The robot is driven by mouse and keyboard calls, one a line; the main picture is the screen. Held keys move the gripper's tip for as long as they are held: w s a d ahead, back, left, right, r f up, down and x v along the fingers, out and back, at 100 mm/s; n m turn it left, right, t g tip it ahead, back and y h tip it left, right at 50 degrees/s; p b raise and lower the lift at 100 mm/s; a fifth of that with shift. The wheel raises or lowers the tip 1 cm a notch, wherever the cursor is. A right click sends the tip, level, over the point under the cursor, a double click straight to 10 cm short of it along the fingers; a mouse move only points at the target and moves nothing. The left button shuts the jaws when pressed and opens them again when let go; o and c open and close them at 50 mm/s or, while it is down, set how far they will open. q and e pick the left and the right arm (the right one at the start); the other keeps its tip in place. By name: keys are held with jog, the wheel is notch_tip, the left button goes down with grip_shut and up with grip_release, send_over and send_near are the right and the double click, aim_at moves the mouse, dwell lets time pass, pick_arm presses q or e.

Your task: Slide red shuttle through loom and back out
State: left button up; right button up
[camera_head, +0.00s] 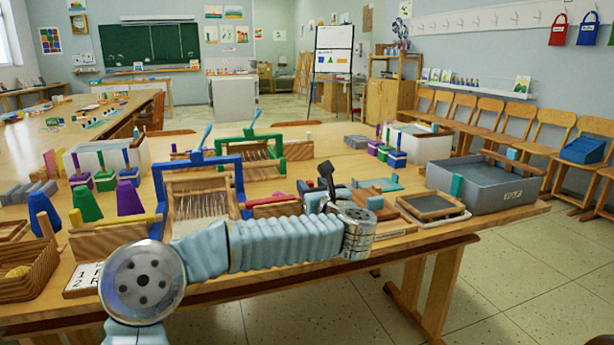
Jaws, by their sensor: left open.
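A wooden loom with a blue frame (241,178) stands upright near the table's front, its pale threads showing. A second loom with a green frame (250,136) stands behind it. A low wooden piece with a reddish edge (272,200) lies just right of the blue loom; I cannot tell whether it is the red shuttle. My left arm reaches across the front of the blue loom and hides its lower right part. My left gripper (326,178) is to the right of both looms, dark fingers pointing up, open, with nothing visible between them. My right gripper is out of view.
A grey tray (482,196) stands at the table's right end, with a framed dark slate (432,206) beside it. Blue, green and purple blocks and a wooden crate (28,262) crowd the left side. Little table surface is free around the looms.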

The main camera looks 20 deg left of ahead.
pick_arm(q)
jog(key=shift+p+x, duration=0.3)
jog(key=shift+x, duration=1.8)
grip_shut()
